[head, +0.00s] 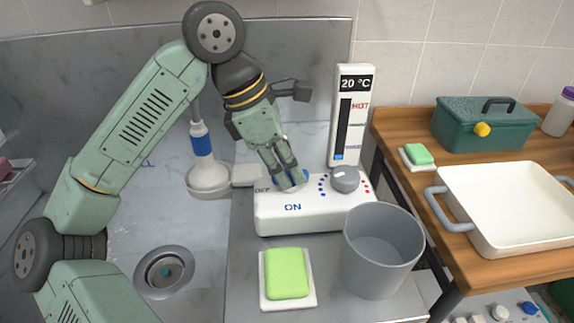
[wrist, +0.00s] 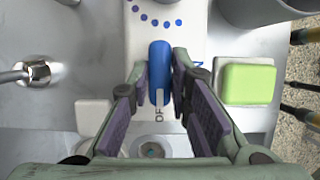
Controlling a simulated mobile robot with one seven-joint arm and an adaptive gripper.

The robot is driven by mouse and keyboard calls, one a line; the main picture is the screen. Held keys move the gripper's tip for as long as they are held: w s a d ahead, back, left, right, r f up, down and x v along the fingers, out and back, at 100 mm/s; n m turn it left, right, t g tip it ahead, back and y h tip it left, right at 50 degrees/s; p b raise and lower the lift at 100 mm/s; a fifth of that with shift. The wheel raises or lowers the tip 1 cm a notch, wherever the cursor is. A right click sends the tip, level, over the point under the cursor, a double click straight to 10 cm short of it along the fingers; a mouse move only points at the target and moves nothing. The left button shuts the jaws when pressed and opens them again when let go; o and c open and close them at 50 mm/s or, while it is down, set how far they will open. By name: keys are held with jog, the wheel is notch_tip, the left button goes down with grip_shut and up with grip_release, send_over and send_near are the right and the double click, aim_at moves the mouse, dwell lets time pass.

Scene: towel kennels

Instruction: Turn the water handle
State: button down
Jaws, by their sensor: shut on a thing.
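The blue water handle (head: 303,178) sits on top of a white control box (head: 325,218) marked OFF and ON. In the wrist view the blue handle (wrist: 160,65) lies between my two fingers, its near end toward the OFF label. The ON label is to its right there. My gripper (head: 288,183) reaches down from above and is shut on the handle, hiding part of it in the head view. A grey round knob (head: 345,179) with blue and red dots around it is right of the handle.
A gauge (head: 350,115) behind the box reads 20 °C. A grey bucket (head: 382,250) and a green sponge on a dish (head: 287,273) stand in front. A shower head (head: 208,178) and drain (head: 165,272) are left. A wooden table (head: 390,135) is right.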

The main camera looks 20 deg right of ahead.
jog(key=shift+f+n+b, duration=0.15)
jog(key=shift+n+b, duration=0.15)
jog(key=shift+f+n+t+b, duration=0.1)
jog(key=shift+n+t+b, duration=0.4)
jog(key=shift+n+b, duration=0.5)
jog(key=shift+s+n+t+b, duration=0.1)
jog(key=shift+n+t+b, duration=0.4)
jog(key=shift+n+b, duration=0.7)
jog(key=n+t+b, duration=0.1)
jog(key=n+b, duration=0.1)
jog(key=n, duration=0.1)
jog(key=shift+s+n, duration=0.1)
jog(key=shift+n, duration=0.2)
jog(key=shift+r+n+t+y+b, duration=0.1)
jog(key=shift+n+t+y+b, duration=0.3)
jog(key=shift+n, duration=0.35)
jog(key=shift+r+n+t+y+b, duration=0.1)
jog(key=shift+n+t+b, duration=0.1)
jog(key=shift+n+b, duration=0.45)
jog(key=shift+n, duration=0.3)
jog(key=c, duration=1.5)
grip_release()
